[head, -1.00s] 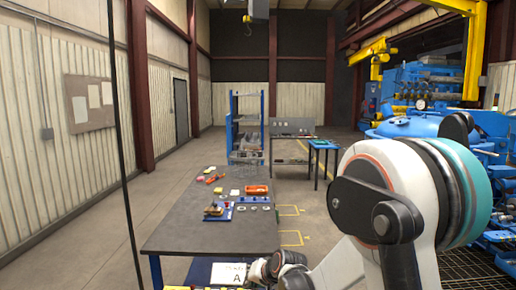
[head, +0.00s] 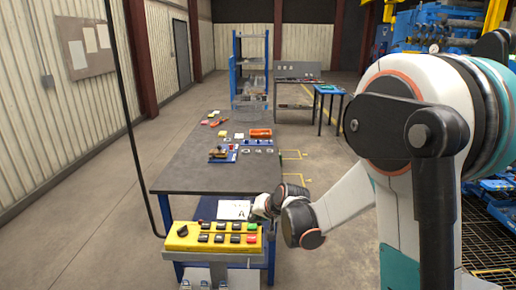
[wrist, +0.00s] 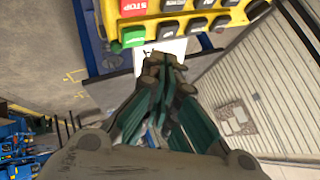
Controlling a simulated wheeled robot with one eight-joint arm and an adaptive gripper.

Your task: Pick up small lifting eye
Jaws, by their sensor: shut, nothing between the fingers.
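I cannot make out the small lifting eye for certain among the small parts on the grey table (head: 190,176) in the head view. My gripper (wrist: 160,72) is shut and empty in the wrist view, its fingers together above a white sheet. In the head view my gripper and wrist show small near the table's front right corner, partly hidden by my own arm.
A yellow push-button box (head: 212,238) stands in front of the table; it also shows in the wrist view (wrist: 180,22). The table's front left is bare.

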